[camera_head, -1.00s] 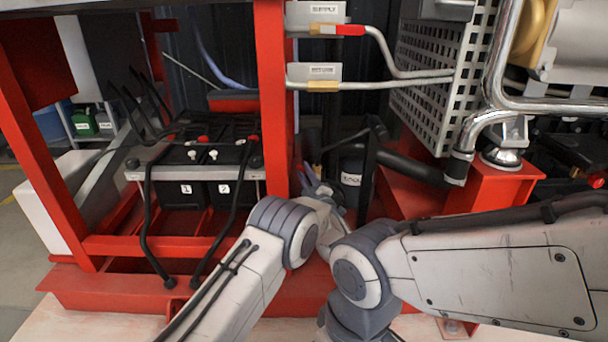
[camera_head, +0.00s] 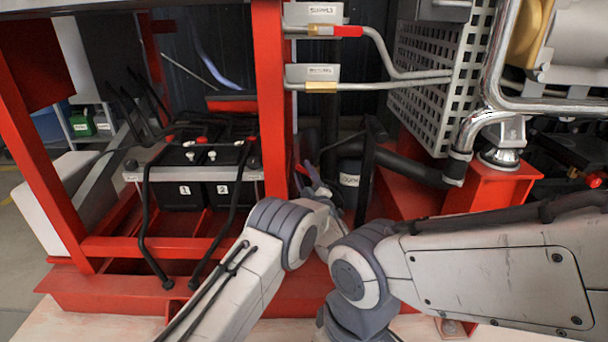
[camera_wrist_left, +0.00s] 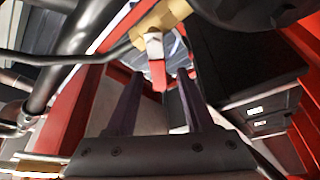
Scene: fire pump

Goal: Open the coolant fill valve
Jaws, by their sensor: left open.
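The valve, which I take for the coolant fill valve, shows in the left wrist view as a brass body (camera_wrist_left: 160,17) on a pipe with a red-ended lever (camera_wrist_left: 157,75) hanging down. In the head view only a small red bit (camera_head: 301,169) shows beside the red post, probably that lever. My left gripper (camera_head: 311,177) is open and reaches up beside the post. In the left wrist view its two fingers (camera_wrist_left: 158,82) stand apart, with the lever's red end seen between their tips. I cannot tell whether they touch it. My right gripper is out of view.
The red upright post (camera_head: 272,110) stands close left of my left gripper. A dark labelled cylinder (camera_head: 349,182) is close on its right. Two pipes with brass fittings (camera_head: 321,87) run above. Batteries (camera_head: 205,188) with black cables sit at the left.

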